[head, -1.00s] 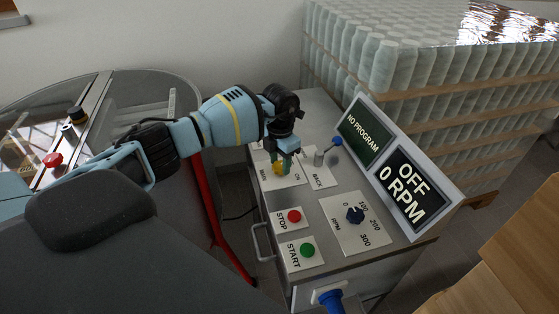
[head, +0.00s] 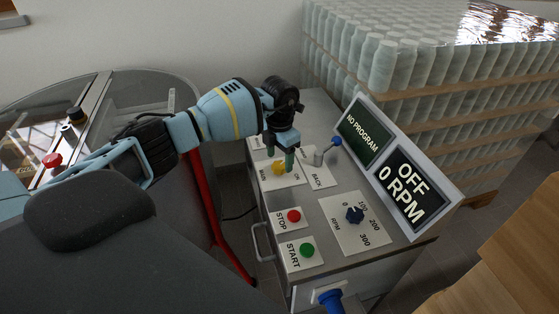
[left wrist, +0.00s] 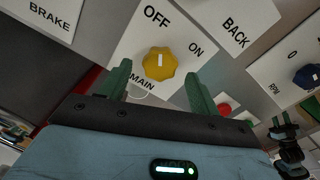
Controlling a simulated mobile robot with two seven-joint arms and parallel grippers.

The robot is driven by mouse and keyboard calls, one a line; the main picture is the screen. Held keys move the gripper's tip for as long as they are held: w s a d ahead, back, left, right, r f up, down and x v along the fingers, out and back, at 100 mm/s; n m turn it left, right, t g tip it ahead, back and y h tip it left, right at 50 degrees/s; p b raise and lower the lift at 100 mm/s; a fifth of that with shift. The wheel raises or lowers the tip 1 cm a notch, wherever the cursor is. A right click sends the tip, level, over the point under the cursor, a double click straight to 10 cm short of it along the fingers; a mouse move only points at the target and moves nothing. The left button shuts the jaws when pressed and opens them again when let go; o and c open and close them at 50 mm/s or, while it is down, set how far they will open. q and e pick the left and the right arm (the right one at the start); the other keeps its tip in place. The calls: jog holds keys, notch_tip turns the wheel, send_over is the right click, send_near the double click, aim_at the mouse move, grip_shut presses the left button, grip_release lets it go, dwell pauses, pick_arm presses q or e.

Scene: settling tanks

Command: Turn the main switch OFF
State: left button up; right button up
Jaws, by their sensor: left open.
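The main switch (head: 279,169) is a yellow knob on a white plate on the sloping control panel. In the left wrist view the knob (left wrist: 160,63) shows a white mark pointing up towards the word OFF, with ON to its right. My left gripper (head: 281,156) is open just above the knob, its green fingers on either side and seemingly clear of it. The display (head: 411,187) reads OFF and 0 RPM. What looks like my right gripper (left wrist: 284,136) shows small at the lower right of the left wrist view.
Red STOP (head: 294,216) and green START (head: 307,250) buttons and a blue RPM knob (head: 355,214) sit nearer on the panel. A blue-tipped lever (head: 336,141) stands right of my left gripper. A pallet of jars (head: 430,75) is behind; a round glass-topped machine (head: 150,87) is left.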

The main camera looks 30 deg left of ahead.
aim_at(280, 165)
pick_arm(q)
notch_tip(280, 165, up, 6)
jog(key=shift+f, duration=0.1)
dwell(0.7)
